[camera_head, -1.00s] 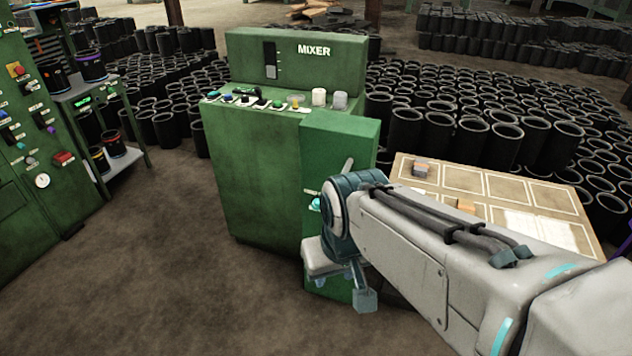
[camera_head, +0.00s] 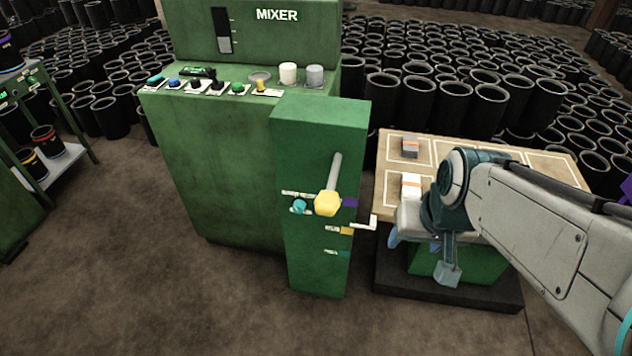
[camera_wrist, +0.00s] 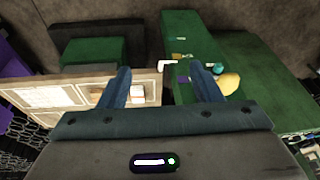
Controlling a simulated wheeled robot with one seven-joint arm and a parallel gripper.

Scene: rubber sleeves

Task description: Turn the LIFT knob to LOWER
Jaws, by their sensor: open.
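The green pedestal (camera_head: 318,130) beside the MIXER cabinet carries several controls on its front. They are a grey lever with a yellow end (camera_head: 327,203), a teal knob (camera_head: 299,206), a purple piece (camera_head: 350,202), an orange piece (camera_head: 346,231) and a white bent handle (camera_head: 366,223). Their labels are too small to read, so I cannot tell which one is LIFT. My gripper (camera_head: 420,256) is open and empty, to the right of the pedestal. In the wrist view, the yellow end (camera_wrist: 229,83) and teal knob (camera_wrist: 216,68) lie right of my gripper (camera_wrist: 160,68), apart from it.
The MIXER cabinet (camera_head: 215,150) has a row of buttons and knobs on top. A board table (camera_head: 393,200) with small blocks stands right, close under my arm. Many black sleeves (camera_head: 487,103) stand behind. The floor (camera_head: 190,300) in front is clear.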

